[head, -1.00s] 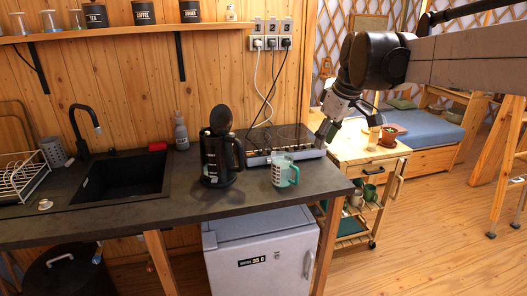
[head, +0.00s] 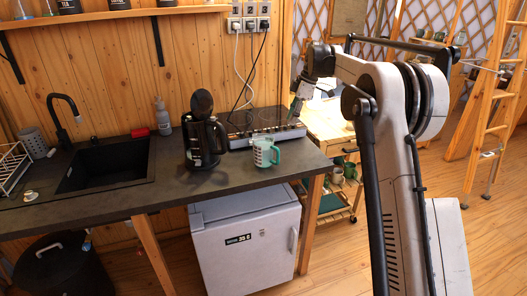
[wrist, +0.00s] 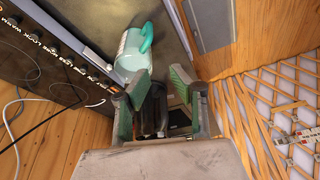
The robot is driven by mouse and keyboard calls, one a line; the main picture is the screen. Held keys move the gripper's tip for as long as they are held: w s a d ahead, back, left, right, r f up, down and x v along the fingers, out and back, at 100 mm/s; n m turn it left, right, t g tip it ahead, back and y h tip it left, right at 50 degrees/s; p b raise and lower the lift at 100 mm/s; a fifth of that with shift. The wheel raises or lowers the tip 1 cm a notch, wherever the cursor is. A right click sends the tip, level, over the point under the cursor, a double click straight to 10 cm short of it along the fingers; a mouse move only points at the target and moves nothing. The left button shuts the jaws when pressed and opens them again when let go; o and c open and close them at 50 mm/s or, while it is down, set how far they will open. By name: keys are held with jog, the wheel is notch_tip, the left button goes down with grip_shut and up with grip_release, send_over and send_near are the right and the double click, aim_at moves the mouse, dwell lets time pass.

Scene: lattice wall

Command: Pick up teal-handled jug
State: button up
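My gripper (head: 294,110) is right of and behind the jug, over the hob's right end. In the wrist view my gripper (wrist: 155,88) has its two green-padded fingers spread, with nothing held between them. The jug is apart from the fingers.
A wooden trolley (head: 328,128) is right of the counter. The counter in front of the jug is clear.

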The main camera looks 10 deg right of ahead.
aim_at(278, 158)
jog(key=w+a+f+n, duration=0.1)
jog(key=f, duration=0.5)
jog(key=a+f+n+p, duration=0.1)
jog(key=f, duration=0.6)
jog(key=w+a+f+g+p, duration=0.1)
jog(key=a+f, duration=0.1)
jog(key=f, duration=0.4)
jog(key=shift+w+f+n+y, duration=0.15)
jog(key=shift+w+n+y, duration=0.15)
jog(key=shift+n+y, duration=0.1)
jog(key=shift+c, duration=0.4)
grip_shut()
